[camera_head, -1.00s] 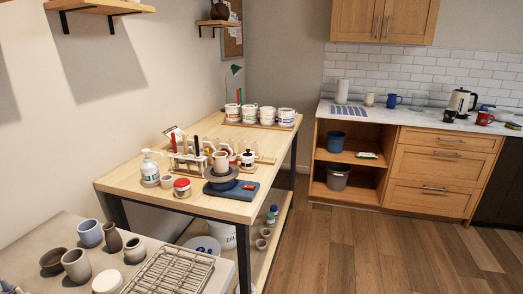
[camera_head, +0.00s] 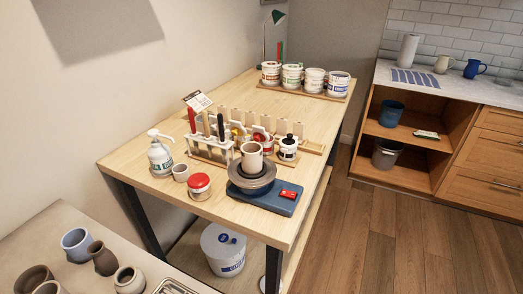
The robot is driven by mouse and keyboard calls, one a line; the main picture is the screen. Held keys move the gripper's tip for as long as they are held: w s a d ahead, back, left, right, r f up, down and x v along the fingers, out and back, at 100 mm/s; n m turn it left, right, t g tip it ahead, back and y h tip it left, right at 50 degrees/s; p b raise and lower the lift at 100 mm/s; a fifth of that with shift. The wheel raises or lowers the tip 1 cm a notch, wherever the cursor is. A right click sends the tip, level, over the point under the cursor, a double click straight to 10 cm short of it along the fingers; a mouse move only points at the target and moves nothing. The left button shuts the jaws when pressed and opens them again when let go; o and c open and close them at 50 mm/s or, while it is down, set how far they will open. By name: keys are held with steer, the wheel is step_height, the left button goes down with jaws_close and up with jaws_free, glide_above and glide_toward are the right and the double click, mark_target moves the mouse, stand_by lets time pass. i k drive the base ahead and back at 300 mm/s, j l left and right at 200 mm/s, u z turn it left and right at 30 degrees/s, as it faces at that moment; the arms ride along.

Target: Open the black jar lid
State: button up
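A small white jar (camera_head: 288,150) with a black lid (camera_head: 289,139) stands on the wooden table, just right of and behind the pottery wheel. The lid sits on top of the jar. It has a small dark knob. My gripper is not in view.
The blue-based pottery wheel (camera_head: 268,198) with a pale cup (camera_head: 252,156) on it stands in front of the jar. A white tool rack (camera_head: 213,150) stands left, with a red-lidded jar (camera_head: 199,187) and pump bottle (camera_head: 159,155) nearby. Several tubs (camera_head: 314,79) are behind. Floor at right is clear.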

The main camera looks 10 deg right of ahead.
mark_target(290, 142)
steer(key=i+l+u, duration=0.45)
steer(key=i+l, duration=0.25)
